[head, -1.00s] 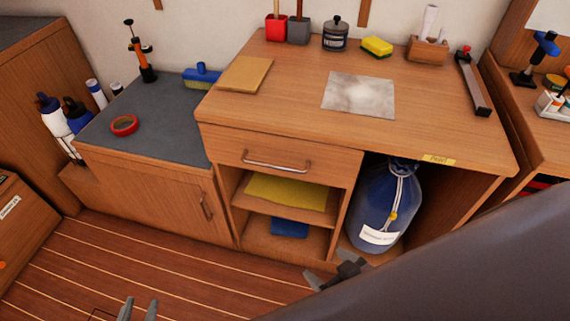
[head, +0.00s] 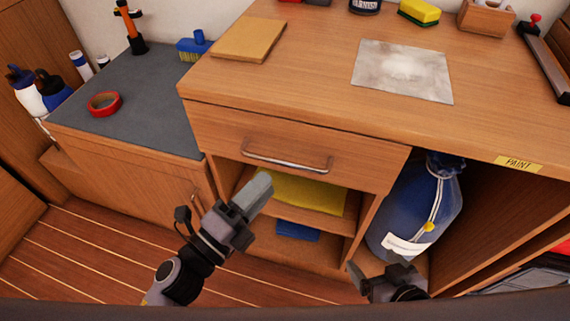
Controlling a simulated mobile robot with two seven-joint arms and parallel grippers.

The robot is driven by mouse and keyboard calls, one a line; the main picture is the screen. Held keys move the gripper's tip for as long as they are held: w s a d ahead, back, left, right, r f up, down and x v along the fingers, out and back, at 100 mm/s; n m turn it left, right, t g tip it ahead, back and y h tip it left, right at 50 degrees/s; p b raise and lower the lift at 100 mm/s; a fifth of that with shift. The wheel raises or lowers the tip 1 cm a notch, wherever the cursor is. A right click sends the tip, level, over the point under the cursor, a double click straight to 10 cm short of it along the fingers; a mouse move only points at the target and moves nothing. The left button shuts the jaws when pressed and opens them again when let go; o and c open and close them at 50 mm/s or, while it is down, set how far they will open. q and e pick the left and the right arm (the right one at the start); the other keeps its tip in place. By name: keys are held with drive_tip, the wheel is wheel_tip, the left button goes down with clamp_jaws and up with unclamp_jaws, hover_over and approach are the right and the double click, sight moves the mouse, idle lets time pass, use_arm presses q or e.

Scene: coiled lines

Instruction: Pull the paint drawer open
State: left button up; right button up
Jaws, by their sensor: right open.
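The drawer (head: 225,137) is a wooden front under the left part of the bench top, and it looks shut. Its curved metal handle (head: 287,163) runs across the front and is unobstructed. A yellow PAINT label (head: 518,163) is on the bench's front edge, to the right of the drawer. My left gripper (head: 262,185) is below and in front of the handle, apparently apart from it. Its fingers overlap in view, so its opening is unclear. My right gripper (head: 374,269) is open and empty, lower right of the drawer, in front of the blue bag.
A blue drawstring bag (head: 413,205) stands in the bay right of the drawer. Below the drawer are shelves with a yellow cloth (head: 308,195) and a blue item (head: 297,231). A lower grey-topped cabinet (head: 150,115) adjoins on the left, carrying a red tape roll (head: 104,104).

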use_arm(q)
drive_tip(key=x, duration=0.5)
drive_tip(key=shift+w+d, duration=0.2)
drive_tip(key=shift+w, duration=0.1)
clamp_jaws()
